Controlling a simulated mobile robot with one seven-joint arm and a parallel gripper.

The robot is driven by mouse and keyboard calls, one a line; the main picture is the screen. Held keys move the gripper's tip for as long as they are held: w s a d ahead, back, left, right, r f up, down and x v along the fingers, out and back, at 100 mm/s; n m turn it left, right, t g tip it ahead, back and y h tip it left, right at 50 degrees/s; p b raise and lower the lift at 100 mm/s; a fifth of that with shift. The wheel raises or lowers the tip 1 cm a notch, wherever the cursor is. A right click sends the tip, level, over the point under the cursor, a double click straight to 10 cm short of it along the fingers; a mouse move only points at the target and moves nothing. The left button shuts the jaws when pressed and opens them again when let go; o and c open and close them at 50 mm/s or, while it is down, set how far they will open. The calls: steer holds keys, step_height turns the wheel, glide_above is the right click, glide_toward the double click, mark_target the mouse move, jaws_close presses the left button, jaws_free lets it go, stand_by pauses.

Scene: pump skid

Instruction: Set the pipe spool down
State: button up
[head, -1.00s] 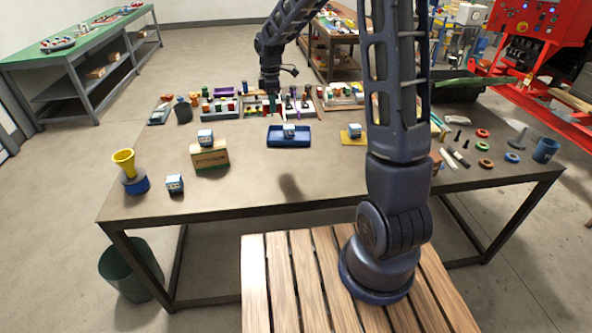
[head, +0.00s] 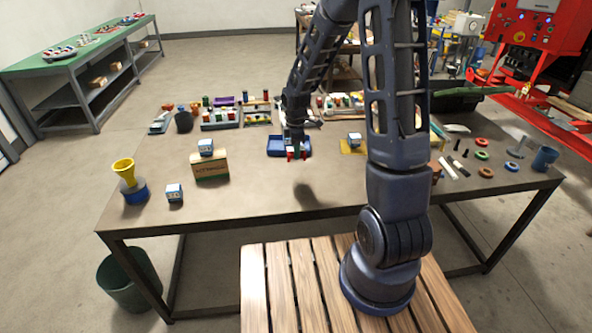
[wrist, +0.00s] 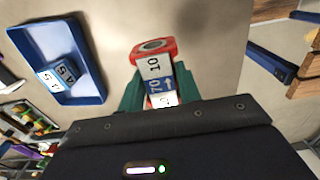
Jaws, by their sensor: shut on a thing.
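My gripper (head: 297,148) is over the table, at the front right of the blue tray (head: 275,146). In the wrist view its green fingers (wrist: 160,95) are shut on the pipe spool (wrist: 153,50), which has a red flange with a round opening and white and blue labelled faces. In the head view only small red ends of the spool (head: 304,155) show beside the fingers. In the wrist view the blue tray (wrist: 93,99) lies left of the spool, with a labelled block (wrist: 57,76) in it.
A cardboard box (head: 210,168) bears a labelled block; another block (head: 174,193) stands in front. A yellow mat with a block (head: 354,140) lies to the right. Racks fill the back. The front middle of the table is clear.

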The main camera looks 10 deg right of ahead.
steer(key=shift+f, duration=4.7)
steer(key=o, duration=1.2)
steer(key=shift+f, duration=0.1)
steer(key=shift+c, duration=0.2)
step_height(320, 180, up, 12)
steer(key=shift+r, duration=0.15)
steer(key=s+d+r+m+t, duration=0.1)
steer(key=s+d+r+m, duration=0.35)
steer(key=r, duration=0.55)
steer(key=s+d+r+m+t, duration=0.1)
steer(key=s+d+r+m, duration=0.4)
steer(key=s, duration=0.5)
steer(key=s+d+r+m+t, duration=0.2)
steer(key=s+d+r+m, duration=0.3)
steer(key=s+r+m, duration=0.3)
steer(key=s+r, duration=0.1)
steer(key=s, duration=0.1)
steer(key=shift+s+r+t, duration=0.15)
steer(key=shift+s+t, duration=0.15)
